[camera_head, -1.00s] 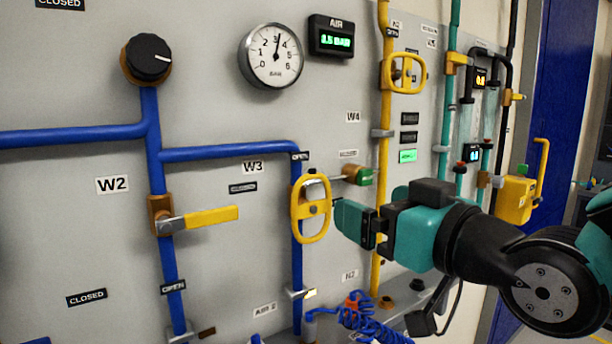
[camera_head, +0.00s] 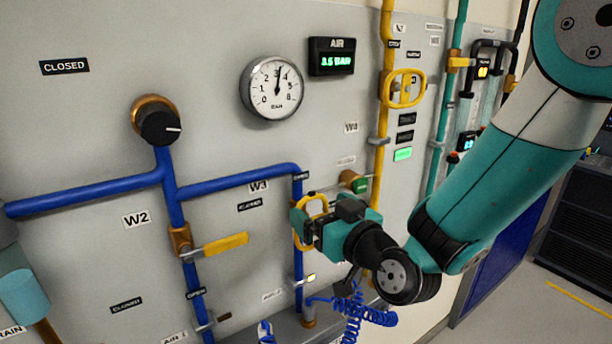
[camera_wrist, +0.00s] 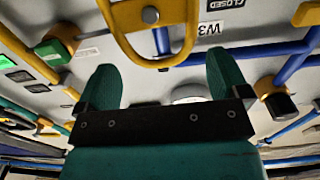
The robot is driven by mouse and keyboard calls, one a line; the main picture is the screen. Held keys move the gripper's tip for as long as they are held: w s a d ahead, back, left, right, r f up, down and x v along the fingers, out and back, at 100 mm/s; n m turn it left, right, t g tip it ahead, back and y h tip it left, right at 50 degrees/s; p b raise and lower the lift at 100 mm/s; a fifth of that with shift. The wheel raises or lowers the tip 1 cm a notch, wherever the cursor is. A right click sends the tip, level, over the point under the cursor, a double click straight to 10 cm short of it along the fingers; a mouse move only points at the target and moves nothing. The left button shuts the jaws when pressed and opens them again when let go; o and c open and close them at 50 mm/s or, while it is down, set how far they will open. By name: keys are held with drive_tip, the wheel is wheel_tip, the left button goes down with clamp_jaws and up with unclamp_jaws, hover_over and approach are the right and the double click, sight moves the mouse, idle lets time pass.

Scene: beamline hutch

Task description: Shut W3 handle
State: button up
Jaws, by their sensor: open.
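The W3 handle is a yellow oval loop (camera_head: 317,204) on the blue vertical pipe, right of the W3 label (camera_head: 259,186). My gripper (camera_head: 304,228) is right in front of it and hides its middle and lower right side. In the wrist view the yellow loop (camera_wrist: 116,30) fills the top middle, with its rounded end near the gap between my fingers. My gripper (camera_wrist: 162,72) is open there, its two green fingers spread apart. I cannot tell whether the fingers touch the loop.
A yellow lever (camera_head: 226,243) by W2 sits left of my gripper. A green-ended fitting (camera_head: 354,182) is close on the right. A second yellow loop handle (camera_head: 402,88) is above. A coiled blue hose (camera_head: 352,310) hangs below. The panel left of the blue pipe is fairly clear.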

sight(311, 200)
drive_tip(key=p+x, duration=0.3)
drive_tip(key=shift+w+a+r, duration=0.25)
drive_tip(key=shift+w+r, duration=0.05)
drive_tip(key=shift+w+a+f+p, duration=0.3)
drive_tip(key=shift+w+a+p, duration=0.15)
drive_tip(key=shift+w+p, duration=0.4)
drive_tip(key=shift+s, duration=0.15)
drive_tip(key=c, duration=0.8)
